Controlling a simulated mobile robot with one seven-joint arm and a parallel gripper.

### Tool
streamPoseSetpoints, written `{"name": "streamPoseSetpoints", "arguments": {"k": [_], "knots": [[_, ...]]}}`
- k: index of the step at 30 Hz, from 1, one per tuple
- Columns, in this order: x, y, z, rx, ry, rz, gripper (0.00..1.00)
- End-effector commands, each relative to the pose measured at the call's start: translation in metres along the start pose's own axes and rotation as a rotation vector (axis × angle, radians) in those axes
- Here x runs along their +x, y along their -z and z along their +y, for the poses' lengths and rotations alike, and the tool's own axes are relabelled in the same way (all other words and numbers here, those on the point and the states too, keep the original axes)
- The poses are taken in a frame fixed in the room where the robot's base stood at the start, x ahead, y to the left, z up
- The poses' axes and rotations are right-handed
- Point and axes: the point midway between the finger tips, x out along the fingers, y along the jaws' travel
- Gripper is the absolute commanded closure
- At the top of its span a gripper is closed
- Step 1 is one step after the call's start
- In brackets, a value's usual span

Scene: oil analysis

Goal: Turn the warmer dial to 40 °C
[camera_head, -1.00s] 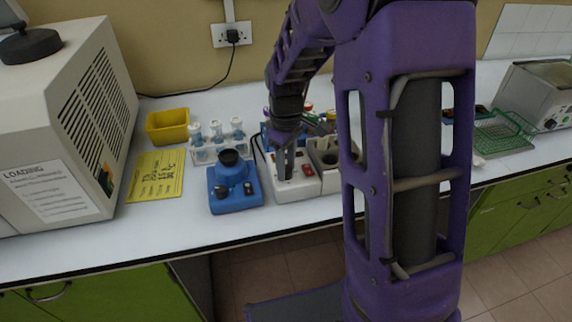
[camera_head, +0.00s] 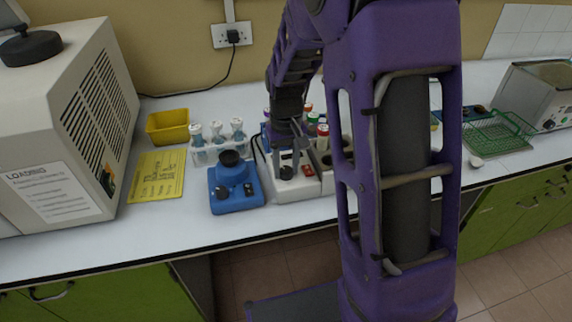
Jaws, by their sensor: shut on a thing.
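The warmer is a white box (camera_head: 300,190) on the bench, with a small red part and dark controls on its upper face. The dark round dial (camera_head: 286,173) shows at its front left. My gripper (camera_head: 296,166) points down at this face and is shut, with its fingertips at the dial. The hold is small in the picture and partly hidden by the fingers. I cannot read the dial's setting or any scale marks.
A blue device (camera_head: 236,196) stands close on the left, with a rack of vials (camera_head: 205,155) behind it. A red-capped vial (camera_head: 322,131) stands just right of my gripper. A yellow sheet (camera_head: 157,176) and yellow tray (camera_head: 168,127) lie further left. My arm hides bench to the right.

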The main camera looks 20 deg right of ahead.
Motion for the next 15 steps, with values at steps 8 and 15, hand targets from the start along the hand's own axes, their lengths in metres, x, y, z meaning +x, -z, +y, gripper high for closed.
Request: {"name": "streamPoseSetpoints", "arguments": {"k": [8,15], "knots": [[-0.0008,0.0008,-0.0001,0.102,0.0,0.003,1.0],[-0.0007,0.0009,-0.0002,0.127,0.0,0.003,1.0]]}}
